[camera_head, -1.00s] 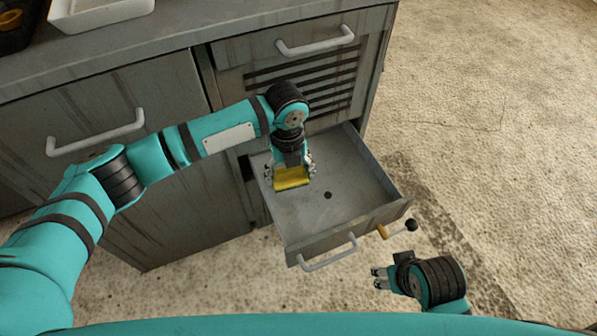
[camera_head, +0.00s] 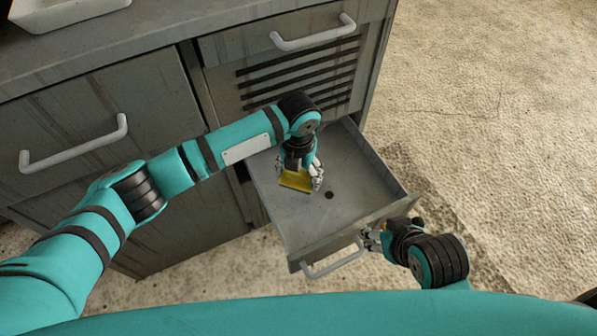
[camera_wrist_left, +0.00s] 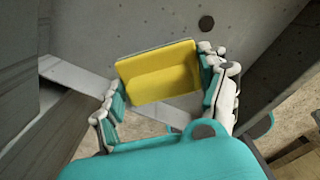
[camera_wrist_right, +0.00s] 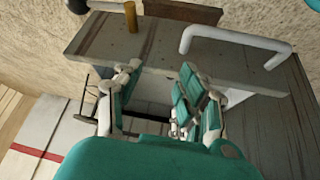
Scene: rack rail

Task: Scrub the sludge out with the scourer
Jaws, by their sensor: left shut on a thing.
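The yellow scourer (camera_head: 296,181) is in my left gripper (camera_head: 303,178), inside the open drawer (camera_head: 290,213). The left wrist view shows the scourer (camera_wrist_left: 160,75) between the fingers, yellow face visible. A small round dark spot (camera_head: 329,194) lies on the drawer floor just right of the scourer; I cannot tell whether it is a hole or a stain. No clear sludge patch shows. My right gripper (camera_head: 372,240) is at the drawer's right front corner. In the right wrist view its fingers (camera_wrist_right: 158,75) stand apart with nothing between them; contact with the drawer is unclear.
The drawer front has a white bar handle (camera_head: 332,262). A dark ball (camera_wrist_right: 78,5) and a yellow-brown peg (camera_wrist_right: 130,16) show beside the drawer front. A vented panel (camera_head: 300,80) and cabinet door (camera_head: 90,120) stand behind. A white tray (camera_head: 60,14) sits on the counter.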

